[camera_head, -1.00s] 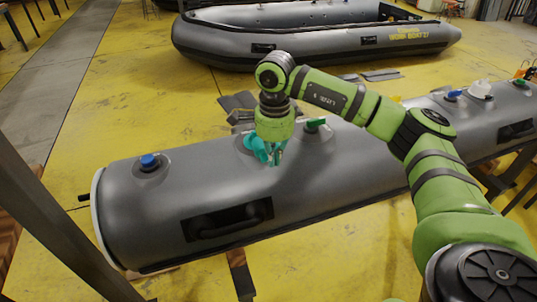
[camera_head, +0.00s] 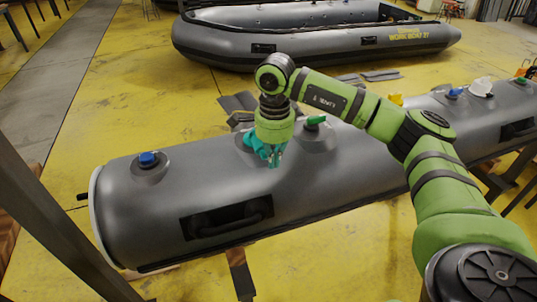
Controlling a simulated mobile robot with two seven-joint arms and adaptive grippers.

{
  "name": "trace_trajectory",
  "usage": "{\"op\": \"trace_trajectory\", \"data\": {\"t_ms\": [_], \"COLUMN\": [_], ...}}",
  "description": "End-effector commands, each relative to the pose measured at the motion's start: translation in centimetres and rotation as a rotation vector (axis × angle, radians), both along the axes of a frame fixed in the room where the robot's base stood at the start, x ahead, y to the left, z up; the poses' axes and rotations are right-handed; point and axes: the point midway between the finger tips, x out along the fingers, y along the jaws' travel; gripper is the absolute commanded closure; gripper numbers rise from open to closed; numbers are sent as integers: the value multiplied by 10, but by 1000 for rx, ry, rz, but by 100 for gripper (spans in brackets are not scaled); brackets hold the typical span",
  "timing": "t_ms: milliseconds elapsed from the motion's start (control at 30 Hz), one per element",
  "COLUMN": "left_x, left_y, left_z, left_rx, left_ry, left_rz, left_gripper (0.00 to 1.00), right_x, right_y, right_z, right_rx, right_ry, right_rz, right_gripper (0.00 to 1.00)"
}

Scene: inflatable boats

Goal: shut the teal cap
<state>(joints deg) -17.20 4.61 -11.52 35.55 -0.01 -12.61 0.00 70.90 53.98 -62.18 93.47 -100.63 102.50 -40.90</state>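The teal cap (camera_head: 253,143) is on a valve on top of the grey boat tube (camera_head: 120,220), near the middle of the view. My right gripper (camera_head: 274,160) reaches down from above at the cap, touching it or very close to it. The fingers are small and partly merged with the teal cap in the picture, so I cannot tell whether they are open or shut. Part of the cap and its valve is hidden behind the gripper. My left gripper is not in view.
A blue cap (camera_head: 149,159) sits left on the tube and a green cap (camera_head: 316,121) just right of my gripper. Another blue cap (camera_head: 455,92) and a white cap (camera_head: 481,87) are farther right. A second inflatable boat (camera_head: 225,45) lies behind on the yellow floor.

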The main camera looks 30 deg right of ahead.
Motion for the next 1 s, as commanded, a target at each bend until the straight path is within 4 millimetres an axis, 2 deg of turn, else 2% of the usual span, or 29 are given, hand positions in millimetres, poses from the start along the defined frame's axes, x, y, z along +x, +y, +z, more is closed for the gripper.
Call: {"op": "trace_trajectory", "data": {"t_ms": [33, 200, 367, 733, 1000], "left_x": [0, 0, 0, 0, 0], "left_y": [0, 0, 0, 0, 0], "left_z": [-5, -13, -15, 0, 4], "left_rx": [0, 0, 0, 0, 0], "left_ry": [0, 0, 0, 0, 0], "left_rz": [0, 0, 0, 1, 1], "left_gripper": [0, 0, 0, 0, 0], "right_x": [0, 0, 0, 12, 18], "right_y": [0, 0, 0, -4, -5], "right_z": [-7, -18, -21, -1, 6], "right_rx": [-1, -1, -1, -2, -2], "right_ry": [1, 3, 2, 0, -1], "right_rz": [0, 0, -1, -4, -3], "right_gripper": [100, 100, 100, 100, 100]}}
